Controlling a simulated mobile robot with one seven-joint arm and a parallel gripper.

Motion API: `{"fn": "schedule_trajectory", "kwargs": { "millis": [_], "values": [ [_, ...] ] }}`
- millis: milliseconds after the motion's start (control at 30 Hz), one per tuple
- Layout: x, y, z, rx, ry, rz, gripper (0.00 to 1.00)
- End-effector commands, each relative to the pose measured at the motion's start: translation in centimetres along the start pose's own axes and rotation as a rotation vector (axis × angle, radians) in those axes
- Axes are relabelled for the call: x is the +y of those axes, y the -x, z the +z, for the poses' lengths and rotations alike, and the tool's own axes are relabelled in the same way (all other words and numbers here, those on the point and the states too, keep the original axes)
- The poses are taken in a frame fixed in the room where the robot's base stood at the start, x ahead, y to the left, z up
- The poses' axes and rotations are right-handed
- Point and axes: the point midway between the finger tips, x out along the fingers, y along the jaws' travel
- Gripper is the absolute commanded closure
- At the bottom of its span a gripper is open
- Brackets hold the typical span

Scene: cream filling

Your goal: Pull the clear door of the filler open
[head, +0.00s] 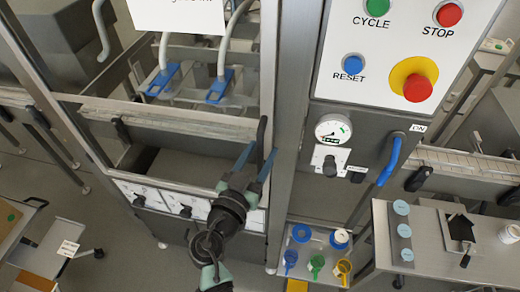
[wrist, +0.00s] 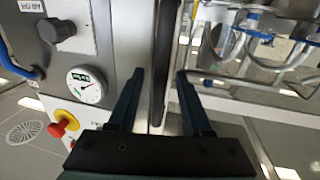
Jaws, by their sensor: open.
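The filler's clear door (head: 267,85) stands at centre left in the head view, beside the grey upright post, and appears shut. Its black upright handle (head: 262,135) is on the door's right edge. In the wrist view the dark handle bar (wrist: 164,60) runs between my two fingers, with gaps showing on both sides. My gripper (head: 257,158) is open around the lower part of the handle and is not clamped on it. The gripper's fingers also show in the wrist view (wrist: 160,80). Whether a finger touches the door frame, I cannot tell.
Right of the post is the control panel with a red emergency button (head: 417,88), a gauge (head: 333,130) and a blue handle (head: 389,160). Blue-clamped nozzles (head: 218,87) show behind the door. A side table (head: 440,268) stands at lower right.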

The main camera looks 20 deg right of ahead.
Motion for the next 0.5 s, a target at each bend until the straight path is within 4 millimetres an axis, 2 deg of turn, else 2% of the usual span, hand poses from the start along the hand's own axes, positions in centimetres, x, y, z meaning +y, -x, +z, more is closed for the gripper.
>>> {"fn": "schedule_trajectory", "kwargs": {
  "millis": [233,500],
  "values": [
    [0.02,-0.07,0.01,0.000,0.000,0.000,0.50],
    [0.01,-0.05,-0.01,0.001,0.000,0.000,0.99]
  ]
}}
